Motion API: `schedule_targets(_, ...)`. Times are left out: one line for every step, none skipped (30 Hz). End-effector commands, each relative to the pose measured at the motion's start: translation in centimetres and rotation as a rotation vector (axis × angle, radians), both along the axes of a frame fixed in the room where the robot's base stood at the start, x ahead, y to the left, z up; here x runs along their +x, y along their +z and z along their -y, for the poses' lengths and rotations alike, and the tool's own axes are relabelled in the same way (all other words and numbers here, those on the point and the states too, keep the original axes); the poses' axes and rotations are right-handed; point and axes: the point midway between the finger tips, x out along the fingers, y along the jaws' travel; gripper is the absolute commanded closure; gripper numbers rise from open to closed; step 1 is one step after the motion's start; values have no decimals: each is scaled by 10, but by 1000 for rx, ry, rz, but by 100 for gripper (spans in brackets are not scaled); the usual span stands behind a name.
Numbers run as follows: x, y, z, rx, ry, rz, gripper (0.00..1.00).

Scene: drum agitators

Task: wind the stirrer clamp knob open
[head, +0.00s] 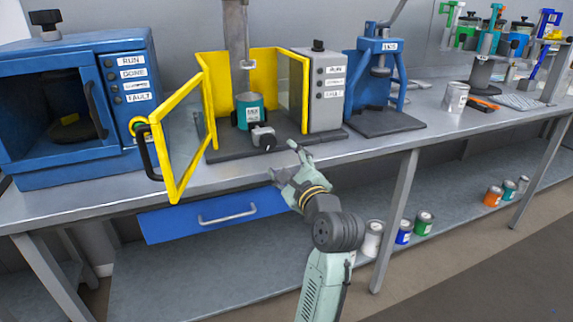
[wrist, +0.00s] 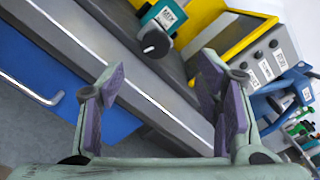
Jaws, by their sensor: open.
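The stirrer clamp knob (head: 268,142) is small and dark, on a grey clamp (head: 260,133) at the front of the stirrer's dark base, before a teal can (head: 250,110). In the wrist view the round knob (wrist: 155,43) shows at the upper middle, beside the labelled teal can (wrist: 166,14). My gripper (head: 286,162) is open and empty, in front of the bench edge, to the right of and nearer than the knob. In the wrist view my gripper (wrist: 163,85) has its two purple-padded fingers wide apart, with the knob beyond them, not touched.
The stirrer's yellow guard door (head: 179,150) stands swung open toward the front left. A grey control box (head: 322,95) stands right of the stirrer, then a blue press (head: 380,88). A blue oven (head: 80,115) is at left. A blue drawer (head: 215,217) is under the bench.

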Motion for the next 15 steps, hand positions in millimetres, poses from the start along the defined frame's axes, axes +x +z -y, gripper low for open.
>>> schedule_targets(0, 0, -1, 64, 2, -22, 42)
schedule_targets(-1, 0, -1, 106, 2, -37, 42)
schedule_targets(-1, 0, -1, 160, 3, -55, 42)
schedule_targets(-1, -1, 0, 202, 3, -69, 42)
schedule_targets(-1, -1, 0, 243, 4, -84, 42)
schedule_targets(-1, -2, 0, 297, 4, -102, 42)
schedule_targets(-1, -2, 0, 339, 5, -116, 42)
schedule_targets(-2, -3, 0, 378, 5, -130, 42)
schedule_targets(-2, -3, 0, 430, 5, -149, 42)
schedule_targets(-2, -4, 0, 468, 5, -162, 42)
schedule_targets(-2, -4, 0, 505, 5, -174, 42)
schedule_targets(-2, -5, 0, 548, 6, -190, 42)
schedule_targets(-2, -5, 0, 580, 6, -201, 42)
schedule_targets(-3, -6, 1, 610, 5, -210, 42)
schedule_targets(-3, -6, 1, 645, 5, -223, 42)
